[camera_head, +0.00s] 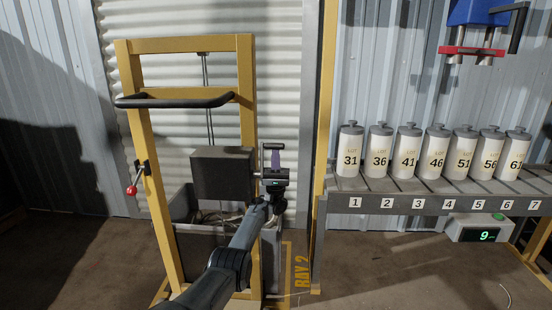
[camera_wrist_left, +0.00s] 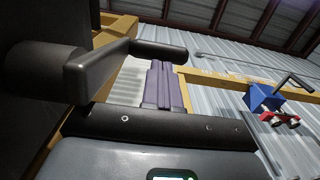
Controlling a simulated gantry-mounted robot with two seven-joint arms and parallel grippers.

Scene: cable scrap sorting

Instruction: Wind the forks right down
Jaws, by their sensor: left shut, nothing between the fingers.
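A yellow lift frame (camera_head: 246,75) stands in front of the roller door. A dark block (camera_head: 223,173) hangs inside it below a cable. I cannot make out the forks. A black crank grip (camera_head: 273,146) shows at the frame's right side; in the left wrist view its arm (camera_wrist_left: 95,70) and grip (camera_wrist_left: 163,52) come from a round hub at the left. My left gripper (camera_head: 275,160) points up at the crank. Its purple fingers are shut and empty, with their tips just by the grip; I cannot tell whether they touch it. My right gripper is out of view.
A black handlebar (camera_head: 175,102) and a red-knobbed lever (camera_head: 132,190) are on the frame. A grey bin (camera_head: 195,240) stands low inside. At right, a shelf (camera_head: 435,203) holds several numbered canisters, with a scale (camera_head: 480,231) below. A blue-and-red device (camera_head: 480,15) hangs above.

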